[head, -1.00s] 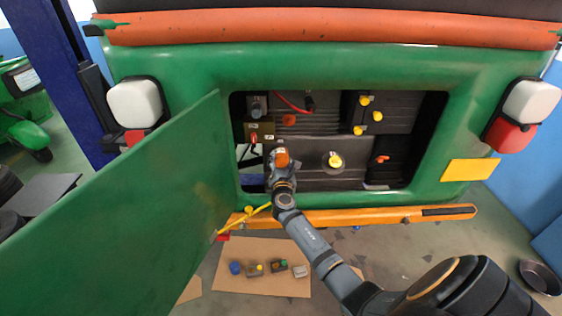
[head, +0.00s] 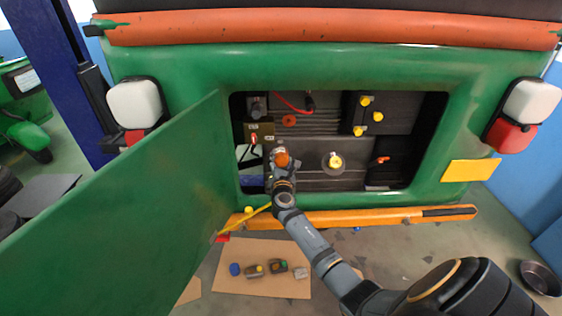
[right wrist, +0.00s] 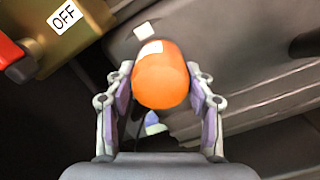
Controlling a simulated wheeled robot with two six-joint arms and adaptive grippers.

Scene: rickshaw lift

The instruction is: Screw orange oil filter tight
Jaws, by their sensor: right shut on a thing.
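The orange oil filter (head: 281,158) sits at the lower left of the engine bay, in front of the dark engine block. In the right wrist view the filter (right wrist: 160,78) is large and centred, with a white patch on its upper side. My right gripper (head: 280,168) reaches into the bay from below. Its two fingers (right wrist: 160,92) are shut on the filter, one on each side. The filter's far end and its seat are hidden behind its body. My left gripper is out of view.
A brass valve with a red handle and an OFF label (right wrist: 64,17) is close to the left of the filter. The green hatch door (head: 160,190) stands open at left. The bay's lower edge and the orange bar (head: 350,217) lie under my arm.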

